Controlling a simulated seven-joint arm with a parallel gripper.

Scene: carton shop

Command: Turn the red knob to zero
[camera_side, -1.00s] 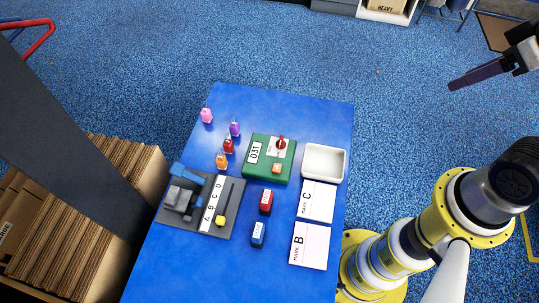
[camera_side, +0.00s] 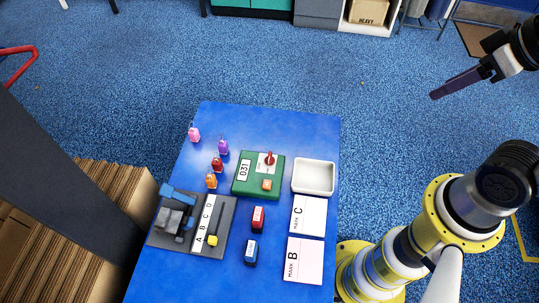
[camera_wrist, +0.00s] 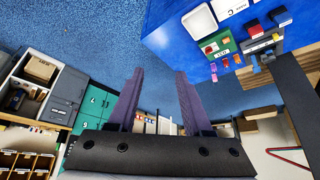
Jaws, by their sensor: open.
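The red knob (camera_side: 270,159) stands on a small white dial plate on top of a green box (camera_side: 243,187) on the blue table. The dial marks are too small to read, so I cannot tell the knob's setting. The box carries a white "031" label (camera_side: 244,170) and an orange button (camera_side: 267,185). My gripper (camera_side: 434,96) is in the air at the upper right, well away from the box and beyond the table's right edge. In the wrist view my gripper (camera_wrist: 156,76) is open with nothing between its fingers; the green box (camera_wrist: 227,43) shows at the upper right.
A white tray (camera_side: 314,191) and cards C (camera_side: 308,229) and B (camera_side: 304,273) lie right of the box. Several small coloured tags stand left of it. A grey fixture (camera_side: 156,239) with an A–D strip, a red block (camera_side: 258,219) and a blue block (camera_side: 251,253) stand nearer.

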